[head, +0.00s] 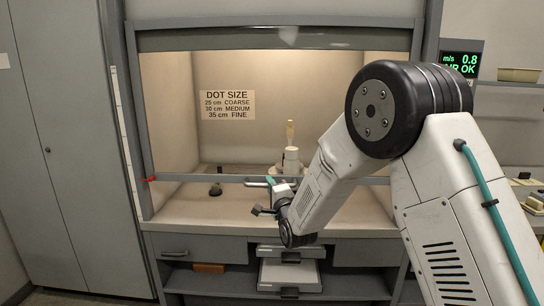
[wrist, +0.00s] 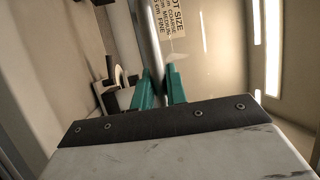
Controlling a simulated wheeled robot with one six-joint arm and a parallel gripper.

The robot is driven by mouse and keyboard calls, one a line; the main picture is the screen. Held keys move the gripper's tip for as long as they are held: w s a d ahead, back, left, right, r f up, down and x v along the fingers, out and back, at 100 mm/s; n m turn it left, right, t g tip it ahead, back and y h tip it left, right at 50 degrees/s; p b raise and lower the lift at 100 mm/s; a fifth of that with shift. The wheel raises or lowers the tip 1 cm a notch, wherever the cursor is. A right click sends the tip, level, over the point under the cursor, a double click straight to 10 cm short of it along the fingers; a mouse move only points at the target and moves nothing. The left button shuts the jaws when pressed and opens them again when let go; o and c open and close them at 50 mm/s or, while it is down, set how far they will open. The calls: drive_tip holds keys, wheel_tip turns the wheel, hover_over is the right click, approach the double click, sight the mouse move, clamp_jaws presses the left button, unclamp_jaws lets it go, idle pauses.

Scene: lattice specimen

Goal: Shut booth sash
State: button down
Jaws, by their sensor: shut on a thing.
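The booth sash is a clear pane with a grey bottom rail (head: 205,178) across the booth front. The rail stands above the worktop's front edge, with an open gap below it. A pale bar handle (head: 254,184) sits at the rail's middle. My gripper (head: 272,184) is at this handle. In the wrist view, the teal fingers of my gripper (wrist: 160,88) are closed on the grey bar (wrist: 149,42). The fingers partly hide the bar. My arm hides the right part of the rail.
Inside the booth stand a pale stand with a wooden-handled tool (head: 291,155) and a small dark object (head: 216,189). A dot-size sign (head: 227,105) is on the back wall. A red marker (head: 150,179) is at the left post. A drawer (head: 290,274) sits open below the worktop.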

wheel_tip(320, 180, down, 11)
drive_tip(key=shift+r, duration=0.15)
drive_tip(key=c, duration=1.4)
unclamp_jaws()
drive_tip(key=v, duration=0.7)
drive_tip(key=shift+s, duration=0.4)
